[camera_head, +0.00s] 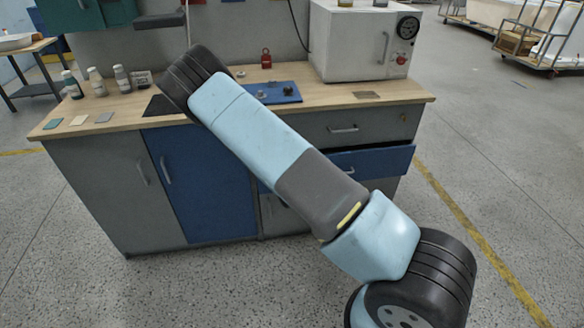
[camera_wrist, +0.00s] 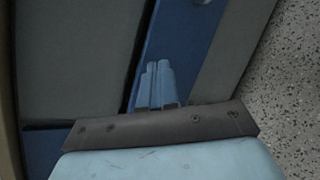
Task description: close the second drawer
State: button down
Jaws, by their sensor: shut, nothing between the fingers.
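The second drawer is the blue drawer (camera_head: 385,160) at the right of the workbench, under the grey top drawer (camera_head: 345,127). It stands partly pulled out, with a dark gap above its front. My arm crosses in front and hides its left part. In the wrist view my gripper (camera_wrist: 157,68) is shut and empty, its fingers side by side over a blue panel (camera_wrist: 187,35) that looks like the drawer front. I cannot tell whether the fingertips touch it. The gripper is hidden in the head view.
The workbench top (camera_head: 395,90) carries a white oven-like box (camera_head: 355,45), a blue tray (camera_head: 275,92) and several bottles (camera_head: 97,82). A grey door (camera_head: 110,190) and a blue door (camera_head: 205,185) are shut on the left.

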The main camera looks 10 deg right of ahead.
notch_tip(320, 180, down, 6)
jog(key=s+a+n+t+y, duration=0.2)
jog(key=n+t+y, duration=0.35)
jog(key=n, duration=0.85)
jog(key=w, duration=1.3)
jog(key=shift+w+d+n, duration=0.15)
jog(key=shift+w+n, duration=0.15)
jog(key=shift+w, duration=0.1)
jog(key=shift+h, duration=0.25)
jog(key=shift+d, duration=0.1)
